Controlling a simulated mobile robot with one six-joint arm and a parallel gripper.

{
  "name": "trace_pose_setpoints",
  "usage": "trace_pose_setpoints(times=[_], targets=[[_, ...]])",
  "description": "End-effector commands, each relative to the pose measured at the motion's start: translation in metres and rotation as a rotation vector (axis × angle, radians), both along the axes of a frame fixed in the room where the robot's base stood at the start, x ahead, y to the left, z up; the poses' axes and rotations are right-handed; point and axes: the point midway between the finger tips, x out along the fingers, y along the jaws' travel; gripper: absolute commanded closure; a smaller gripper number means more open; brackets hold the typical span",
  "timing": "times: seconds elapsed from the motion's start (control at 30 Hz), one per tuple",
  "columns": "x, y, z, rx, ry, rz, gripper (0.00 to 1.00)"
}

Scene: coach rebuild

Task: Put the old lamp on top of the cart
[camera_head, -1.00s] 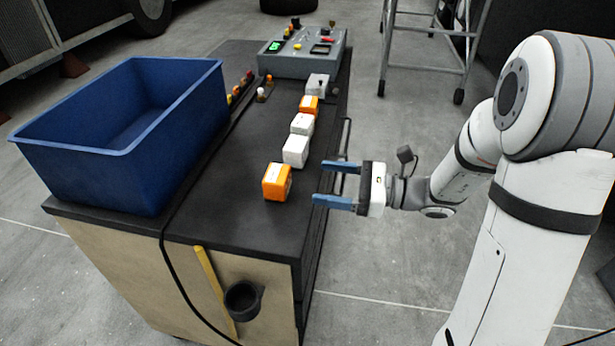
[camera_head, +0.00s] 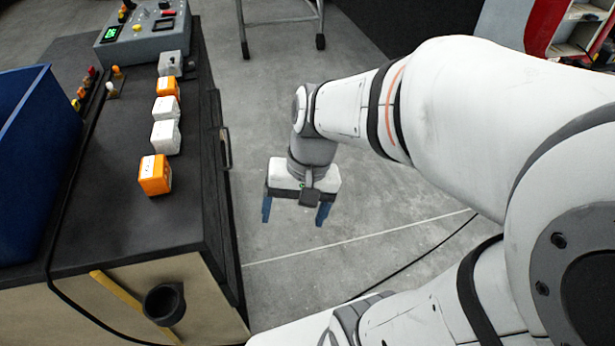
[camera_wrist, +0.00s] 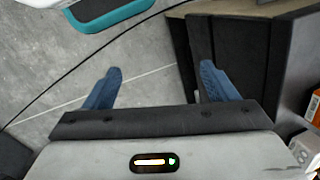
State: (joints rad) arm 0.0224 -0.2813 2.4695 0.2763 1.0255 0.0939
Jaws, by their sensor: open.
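The cart (camera_head: 115,222) stands at left in the head view, with a black top and pale wooden end. Its side also shows at right in the wrist view (camera_wrist: 245,50). My gripper (camera_head: 294,212) is open and points down over the floor, right of the cart and apart from it. In the wrist view its two blue fingers (camera_wrist: 160,70) are spread with only floor between them. I cannot pick out the old lamp for certain. Small bulbs (camera_head: 111,88) stand near the cable on the cart top, too small to tell apart.
Orange and white boxes (camera_head: 155,175) line the cart's right side. A blue bin (camera_head: 40,160) stands at left, and a grey control box (camera_head: 145,35) at the back. A black cup (camera_head: 164,303) hangs on the cart's end. A cable crosses the floor (camera_head: 400,268).

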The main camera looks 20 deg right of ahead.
Motion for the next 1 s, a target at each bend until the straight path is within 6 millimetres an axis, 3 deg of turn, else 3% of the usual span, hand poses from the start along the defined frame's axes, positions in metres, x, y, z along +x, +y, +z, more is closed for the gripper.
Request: trace_pose_setpoints(times=[0.1,0.27,0.67,1.0], targets=[[0.003,-0.025,0.01,-0.149,-0.15,0.149,0.2],[0.007,-0.042,0.017,-0.244,-0.233,0.241,0.2],[0.008,-0.043,0.024,-0.253,-0.238,0.248,0.2],[0.007,-0.043,0.08,-0.254,-0.26,0.246,0.2]])
